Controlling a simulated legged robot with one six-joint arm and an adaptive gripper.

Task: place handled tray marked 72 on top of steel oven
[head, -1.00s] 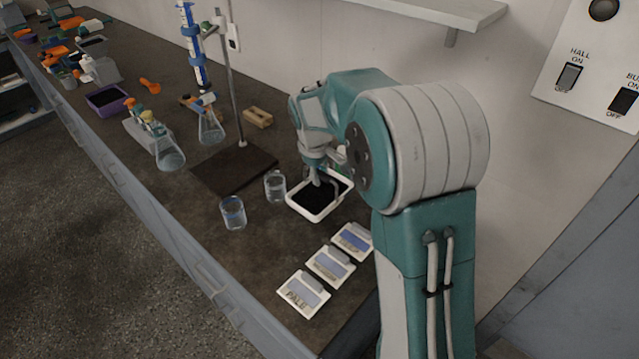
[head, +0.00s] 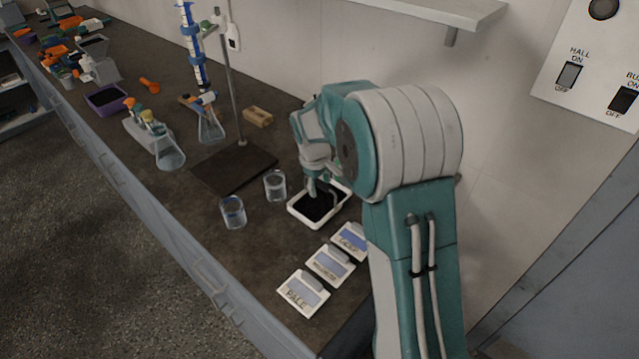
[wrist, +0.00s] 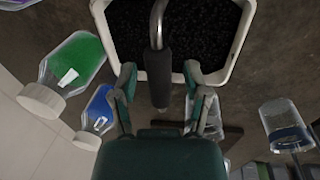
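A white tray (head: 300,213) filled with black granules stands on the dark bench. No number can be read on it. In the wrist view the tray (wrist: 238,58) has a metal bail handle with a dark grip (wrist: 158,78). My gripper (head: 316,190) is low over the tray in the head view. In the wrist view my gripper (wrist: 158,75) has its two fingers spread, one on each side of the dark grip, with gaps between. No steel oven shows in either view.
Two glass beakers (head: 233,212) (head: 275,186) stand left of the tray. Three labelled cards (head: 303,293) lie in front. A retort stand (head: 240,165) is behind left. Bottles with green (wrist: 75,62) and blue (wrist: 98,110) contents are close by in the wrist view.

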